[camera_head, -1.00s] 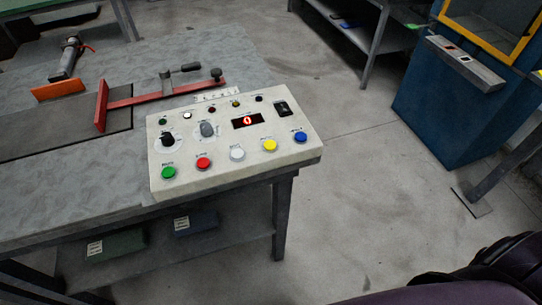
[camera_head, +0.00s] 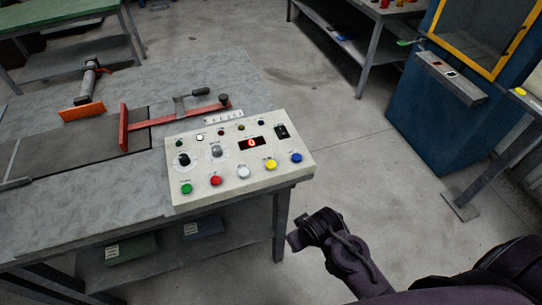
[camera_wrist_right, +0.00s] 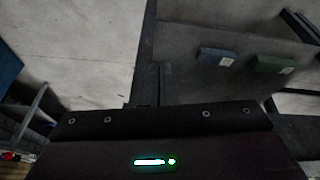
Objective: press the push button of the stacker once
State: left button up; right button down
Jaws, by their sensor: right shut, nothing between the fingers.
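A cream control panel (camera_head: 240,195) sits on the near right corner of the grey table. Its front row has a green button (camera_head: 187,189), a red button (camera_head: 215,181), a white button (camera_head: 243,172), a yellow button (camera_head: 270,164) and a blue button (camera_head: 296,157). Their labels are too small to read, so I cannot tell which is the stacker's. A red digit shows on its display (camera_head: 252,143). My right gripper (camera_head: 295,240) is shut and empty, in front of and below the panel's right end, apart from it. My left gripper is not in view.
The table (camera_head: 225,75) carries a red bar (camera_head: 175,121) and an orange plate (camera_head: 82,111) behind the panel. Boxes lie on its lower shelf (camera_head: 235,240). A blue machine (camera_head: 430,120) stands at right. Open floor (camera_head: 345,150) lies between.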

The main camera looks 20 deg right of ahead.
jog(key=w+a+r+n+t+p, duration=0.1)
jog(key=w+r, duration=0.1)
jog(key=r, duration=0.5)
jog(key=w+a+r+n+t+p, duration=0.1)
jog(key=w+r+t, duration=0.15)
jog(key=r, duration=0.35)
notch_tip(320, 180, up, 13)
jog(key=n+y+p, duration=0.1)
jog(key=n+y, duration=0.5)
jog(key=n, duration=0.7)
send_over(275, 166)
jog(key=shift+f+g, duration=0.15)
jog(key=shift+g, duration=0.2)
notch_tip(275, 166, down, 8)
jog(key=b, duration=0.7)
jog(key=shift+r, duration=0.25)
jog(key=shift+w+f+b, duration=0.1)
jog(key=shift+f+b, duration=0.5)
jog(key=shift+f, duration=0.05)
jog(key=shift+f, duration=0.1)
